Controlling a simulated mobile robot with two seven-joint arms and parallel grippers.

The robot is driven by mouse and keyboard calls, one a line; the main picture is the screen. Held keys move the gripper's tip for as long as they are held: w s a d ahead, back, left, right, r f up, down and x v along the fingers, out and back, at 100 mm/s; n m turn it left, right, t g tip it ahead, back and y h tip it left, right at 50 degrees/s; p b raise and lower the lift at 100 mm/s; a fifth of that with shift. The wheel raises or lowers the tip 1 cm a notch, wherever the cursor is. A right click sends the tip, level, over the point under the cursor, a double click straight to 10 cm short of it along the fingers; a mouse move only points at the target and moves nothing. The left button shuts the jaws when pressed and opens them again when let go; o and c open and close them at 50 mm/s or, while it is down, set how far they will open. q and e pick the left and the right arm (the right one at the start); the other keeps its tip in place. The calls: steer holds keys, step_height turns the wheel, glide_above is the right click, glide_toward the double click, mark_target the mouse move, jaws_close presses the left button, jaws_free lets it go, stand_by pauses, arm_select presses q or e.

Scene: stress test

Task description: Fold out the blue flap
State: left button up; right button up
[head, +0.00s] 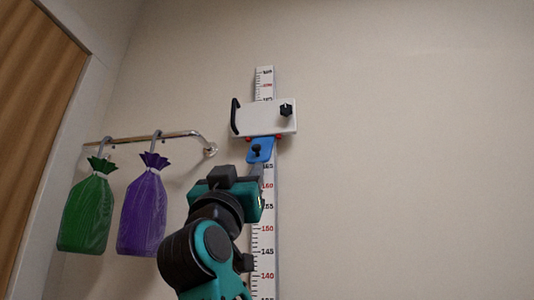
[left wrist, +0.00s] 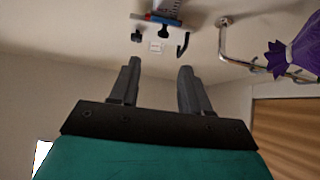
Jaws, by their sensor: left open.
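A blue flap (head: 262,146) with a dark knob hangs under a white slider block (head: 262,118) on a wall-mounted height scale (head: 264,88). The block has a black handle at its left and a black knob at its right. My left gripper (head: 257,170) is just below the flap in the head view, its fingers mostly hidden by my wrist. In the left wrist view the open, empty fingers (left wrist: 157,72) point toward the scale, and the blue flap (left wrist: 163,20) shows small beyond them, near the top edge. I cannot see any contact. My right gripper is not in view.
A metal rail (head: 140,139) on the wall to the left carries a green bag (head: 86,212) and a purple bag (head: 143,214) on hooks. A brown curtain (head: 35,90) is at the far left. The wall right of the scale is bare.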

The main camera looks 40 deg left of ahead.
mark_target(255, 150)
arm_select(q)
steer(key=shift+y, duration=0.4)
steer(key=p+x, duration=0.2)
steer(key=x, duration=0.4)
steer(key=p+x, duration=0.2)
steer(key=x, duration=0.4)
steer(key=shift+w+a, duration=0.35)
steer(key=shift+c, duration=0.2)
jaws_close()
